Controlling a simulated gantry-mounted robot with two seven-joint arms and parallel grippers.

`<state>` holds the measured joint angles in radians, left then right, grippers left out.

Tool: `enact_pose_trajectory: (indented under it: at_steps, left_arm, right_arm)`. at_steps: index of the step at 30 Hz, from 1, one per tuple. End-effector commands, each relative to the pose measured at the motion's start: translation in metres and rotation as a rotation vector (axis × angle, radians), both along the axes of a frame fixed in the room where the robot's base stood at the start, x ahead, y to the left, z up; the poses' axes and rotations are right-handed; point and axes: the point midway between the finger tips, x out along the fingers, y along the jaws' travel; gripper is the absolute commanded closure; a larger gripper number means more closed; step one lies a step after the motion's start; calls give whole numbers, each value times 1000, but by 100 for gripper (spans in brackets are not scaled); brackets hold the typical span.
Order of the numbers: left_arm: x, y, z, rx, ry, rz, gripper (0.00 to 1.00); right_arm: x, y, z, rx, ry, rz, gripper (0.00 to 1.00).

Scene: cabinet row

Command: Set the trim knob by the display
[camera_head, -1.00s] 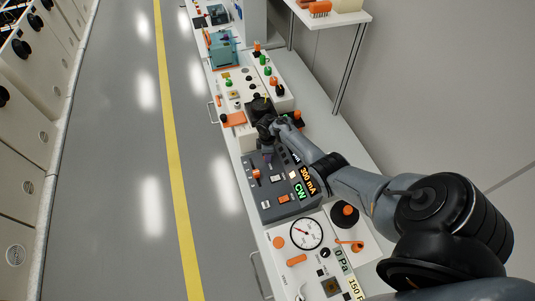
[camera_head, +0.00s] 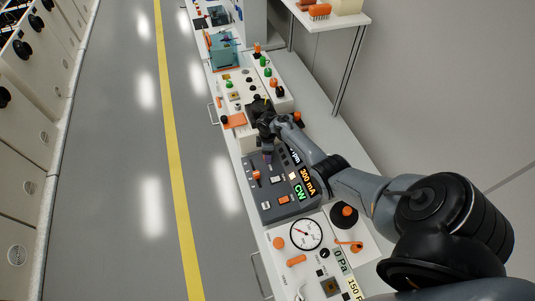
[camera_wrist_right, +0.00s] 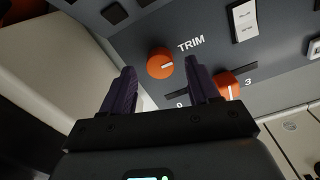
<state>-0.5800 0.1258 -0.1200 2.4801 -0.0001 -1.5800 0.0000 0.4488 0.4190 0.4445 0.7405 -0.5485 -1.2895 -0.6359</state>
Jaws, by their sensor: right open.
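The trim knob (camera_wrist_right: 160,63) is orange with a white pointer line. It sits beside the printed word TRIM on a dark grey panel in the right wrist view. My right gripper (camera_wrist_right: 159,68) is open, its two purple fingers on either side of the knob in that view; I cannot tell whether they touch it. In the head view my right gripper (camera_head: 267,156) is over the far end of the dark grey panel (camera_head: 270,211) and hides the knob. The lit displays on this panel read 300 mA (camera_head: 307,181) and CW (camera_head: 299,191). My left gripper is not in view.
A second orange control (camera_wrist_right: 228,85) by a 0 to 3 scale is close to one finger. A white rocker switch (camera_wrist_right: 243,20) is above it. A gauge panel (camera_head: 306,234) stands nearer, and a white panel with green knobs (camera_head: 265,72) farther along. The aisle floor (camera_head: 110,170) is clear.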

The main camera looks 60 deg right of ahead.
Motion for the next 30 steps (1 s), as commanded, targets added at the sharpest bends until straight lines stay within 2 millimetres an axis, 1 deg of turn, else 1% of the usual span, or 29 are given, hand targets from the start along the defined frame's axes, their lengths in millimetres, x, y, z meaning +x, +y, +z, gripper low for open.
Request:
enact_pose_trajectory:
  at_steps: [1,6,9,13,15,19,30]
  left_arm:
    - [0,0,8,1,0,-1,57]
    - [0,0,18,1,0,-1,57]
    - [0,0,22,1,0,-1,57]
    - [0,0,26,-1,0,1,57]
    - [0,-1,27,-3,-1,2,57]
    - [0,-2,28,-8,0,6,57]
    - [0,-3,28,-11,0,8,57]
  right_arm:
    - [1,0,13,-1,-3,0,40]
    - [1,0,43,-1,-3,-1,40]
    - [0,0,58,0,-1,0,40]
    - [0,0,72,1,-1,0,40]
    - [0,0,77,1,-1,0,40]
    - [0,0,82,0,1,0,40]
    - [0,0,83,-1,1,0,40]
